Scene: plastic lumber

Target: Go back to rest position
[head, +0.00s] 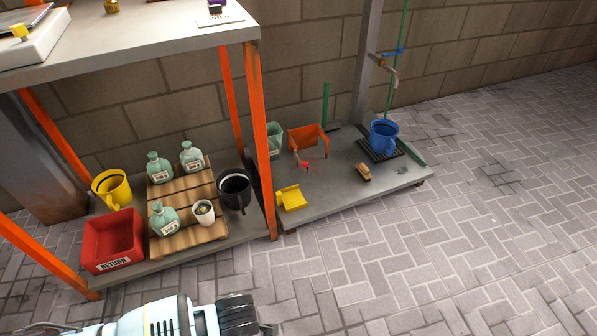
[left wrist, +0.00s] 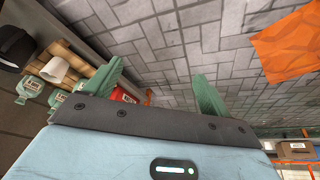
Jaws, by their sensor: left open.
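My left arm comes in along the bottom edge in the head view, in front of the low shelf and above the paved floor; its gripper is not clearly visible there. In the left wrist view my left gripper (left wrist: 157,80) shows two green fingers spread wide apart with nothing between them. The red bin (left wrist: 128,95) labelled RETURN lies beyond the left finger, partly hidden by it. My right gripper is in neither view.
An orange-legged workbench (head: 150,38) stands at left. Floor (head: 450,250) at right is clear.

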